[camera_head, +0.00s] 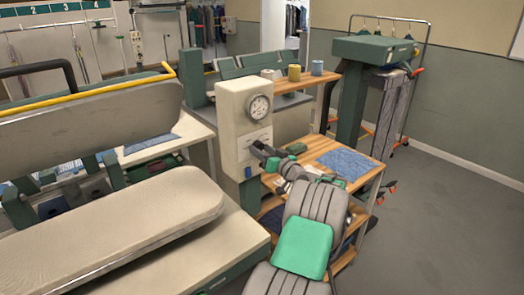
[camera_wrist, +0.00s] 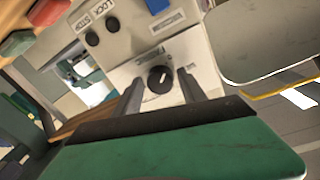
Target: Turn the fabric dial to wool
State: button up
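The fabric dial (camera_wrist: 160,79) is a round black knob with a pale pointer mark, on a light plate of the cream control box (camera_wrist: 125,35). The markings around the knob are too small to read. In the wrist view my gripper (camera_wrist: 159,77) is open, with one dark finger on each side of the knob. I cannot tell whether the fingers touch it. In the head view the control box (camera_head: 231,108) stands in the middle with a round gauge (camera_head: 258,107). My gripper (camera_head: 261,151) is at the box's lower front and the dial cannot be made out there.
A padded pressing board (camera_head: 120,225) lies at left. A wooden trolley (camera_head: 320,146) with folded blue cloth (camera_head: 347,163) stands right of the box. Open floor (camera_head: 440,220) lies at right.

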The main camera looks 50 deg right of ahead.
grip_shut()
dwell(0.3)
jog(key=shift+m, duration=0.3)
jog(key=m, duration=0.4)
jog(key=m+b, duration=0.1)
jog(key=m, duration=0.3)
jog(key=shift+a+r+m+y, duration=0.1)
jog(key=shift+r+m+y, duration=0.1)
jog(key=shift+m+y, duration=0.15)
jog(key=m+p, duration=0.2)
jog(key=m, duration=0.3)
jog(key=shift+r+g, duration=0.15)
jog(key=shift+g, duration=0.15)
jog(key=shift+m+y+p, duration=0.45)
jog(key=shift+m+p, duration=0.6)
jog(key=shift+m, duration=1.4)
